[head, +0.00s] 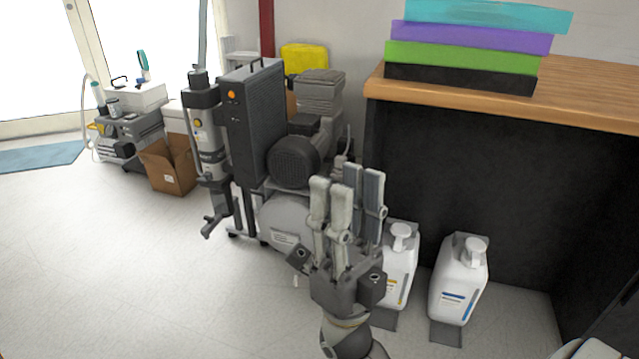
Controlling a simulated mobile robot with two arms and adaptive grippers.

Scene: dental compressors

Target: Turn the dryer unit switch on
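The tall dark compressor housing (258,125) stands left of centre, with an orange round knob or switch (231,95) near the top of its narrow front face. A slim grey upright cylinder unit (210,145) stands at its left, with a smaller orange button (197,122). I cannot tell which of these is the dryer unit switch, or its position. My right gripper (346,178) points upward in the lower middle, right of the compressor and apart from both orange controls. Its fingers are spread and nothing shows between them. My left gripper is not in view.
A wooden-topped counter (580,100) with stacked coloured boxes (470,50) stands at right. White jugs (460,280) stand on the floor before it. A cardboard box (170,170) and other equipment (130,130) are at back left. The floor at left front is clear.

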